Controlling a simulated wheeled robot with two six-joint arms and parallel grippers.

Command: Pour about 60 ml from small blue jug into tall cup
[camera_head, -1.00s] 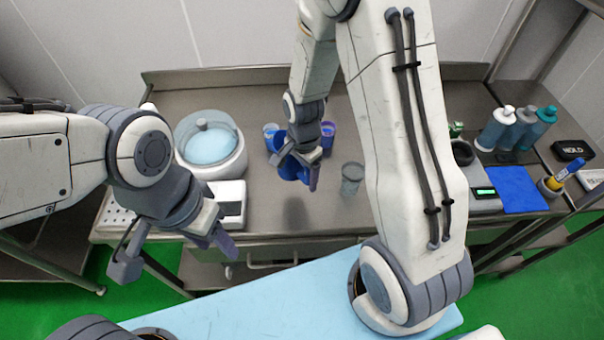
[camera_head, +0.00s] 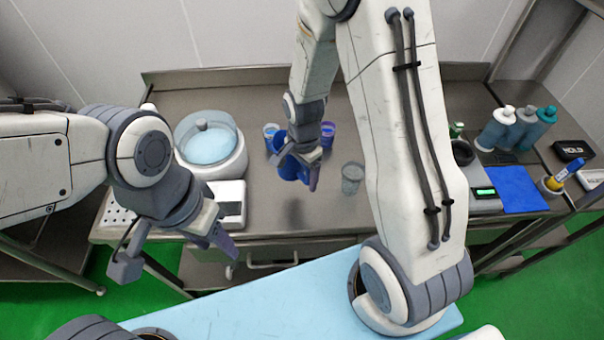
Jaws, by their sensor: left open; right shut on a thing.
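The small blue jug (camera_head: 287,169) is held by my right gripper (camera_head: 304,172) above the middle of the metal counter. The jug looks roughly upright, and the gripper hides part of it. A grey, see-through cup (camera_head: 352,179) stands to the right of the jug, apart from it. Two more cups stand behind: one with a blue pattern (camera_head: 270,131) and a blue-purple one (camera_head: 327,133). I cannot tell for sure which is the tall cup. The jug's contents are not clear. My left gripper (camera_head: 176,250) is open and empty in front of the counter.
A round white tub with a clear lid (camera_head: 211,145) stands at the left. At the right are a scale with a green display (camera_head: 484,191), a blue mat (camera_head: 516,189) and several pump bottles (camera_head: 496,128). The counter's front middle is clear.

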